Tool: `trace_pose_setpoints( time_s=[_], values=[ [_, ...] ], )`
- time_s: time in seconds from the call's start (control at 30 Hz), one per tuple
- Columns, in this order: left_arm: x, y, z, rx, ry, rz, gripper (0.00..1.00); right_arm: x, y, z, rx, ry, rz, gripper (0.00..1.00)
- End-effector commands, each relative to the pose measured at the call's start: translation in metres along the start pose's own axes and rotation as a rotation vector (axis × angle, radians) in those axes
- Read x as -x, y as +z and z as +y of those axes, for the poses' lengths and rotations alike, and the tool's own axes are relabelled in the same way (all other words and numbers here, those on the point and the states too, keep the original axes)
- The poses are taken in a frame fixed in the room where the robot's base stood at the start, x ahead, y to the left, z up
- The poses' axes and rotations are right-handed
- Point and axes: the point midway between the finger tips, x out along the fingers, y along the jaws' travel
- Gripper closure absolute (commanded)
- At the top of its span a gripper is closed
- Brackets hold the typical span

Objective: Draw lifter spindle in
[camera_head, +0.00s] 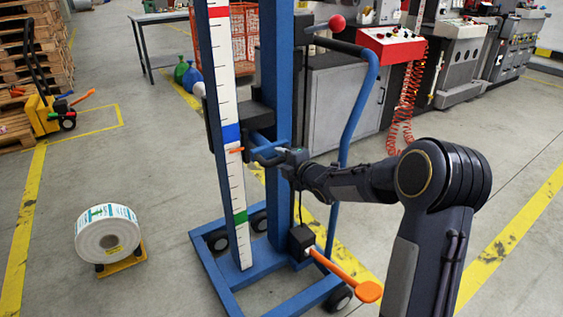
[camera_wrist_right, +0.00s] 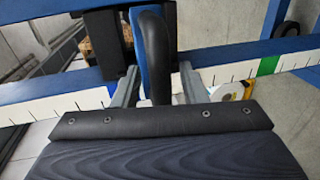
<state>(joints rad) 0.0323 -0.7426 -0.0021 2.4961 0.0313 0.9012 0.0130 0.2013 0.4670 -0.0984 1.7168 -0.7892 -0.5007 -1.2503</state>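The lifter's blue mast (camera_head: 278,60) stands in the middle of the head view, with a white scale (camera_head: 222,90) marked red, blue and green. A black carriage block (camera_head: 256,116) sits on the mast. An orange pointer (camera_head: 236,150) lies by the scale's blue band. My right gripper (camera_head: 262,156) is at the mast just below the carriage. In the right wrist view its two grey fingers (camera_wrist_right: 157,88) are apart, either side of a black curved bar (camera_wrist_right: 155,50); I cannot tell if they touch it. I cannot clearly make out the spindle. My left gripper is out of view.
A label roll (camera_head: 108,234) rests on a low yellow stand on the floor, left of the lifter's blue base frame (camera_head: 212,262). An orange pedal (camera_head: 368,291) sticks out at the base. A blue bent handle (camera_head: 362,110) and grey machines (camera_head: 340,100) stand behind.

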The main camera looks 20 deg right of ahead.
Motion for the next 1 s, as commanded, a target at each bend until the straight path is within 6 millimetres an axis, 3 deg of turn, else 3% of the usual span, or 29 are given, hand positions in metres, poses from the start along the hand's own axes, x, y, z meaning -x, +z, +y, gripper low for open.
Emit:
trace_pose_setpoints(
  time_s=[0.37, 0.67, 1.0],
  values=[
    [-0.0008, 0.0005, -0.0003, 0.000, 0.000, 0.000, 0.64, -0.0086, -0.0001, -0.0002, -0.002, -0.001, -0.001, 0.61],
    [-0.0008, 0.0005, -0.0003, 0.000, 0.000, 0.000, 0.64, -0.0083, 0.0000, -0.0002, -0.002, -0.001, -0.001, 0.99],
    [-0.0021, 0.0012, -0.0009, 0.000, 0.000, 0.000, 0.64, -0.0080, 0.0001, -0.0010, -0.002, -0.001, -0.001, 1.00]
  ],
)
